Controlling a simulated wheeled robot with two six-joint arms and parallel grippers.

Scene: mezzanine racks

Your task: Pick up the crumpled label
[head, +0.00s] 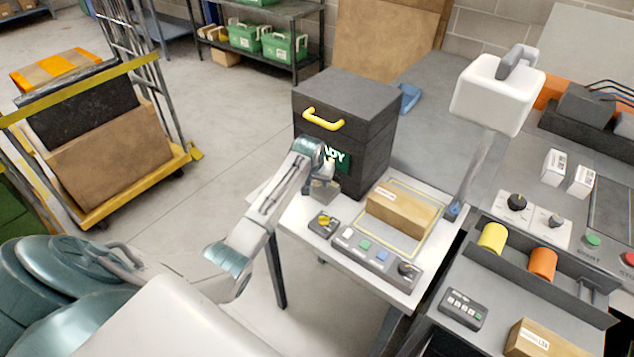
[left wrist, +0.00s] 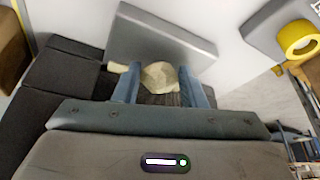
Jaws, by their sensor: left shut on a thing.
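The crumpled label (left wrist: 159,77) is a pale yellowish wad in the left wrist view, between the two blue fingers of my left gripper (left wrist: 160,85). The fingers are shut on it. In the head view my left gripper (head: 325,172) is in front of the dark cabinet (head: 345,125) with a yellow handle, over the near-left side of the white table (head: 290,205). I cannot make out the label clearly in the head view. My right gripper is not in view.
A grey plate-like thing (left wrist: 165,38) lies just beyond the fingers. A box with a yellow knob (head: 323,224), a row of buttons and a cardboard parcel (head: 401,212) are on the table. A white-headed post (head: 497,95) stands right.

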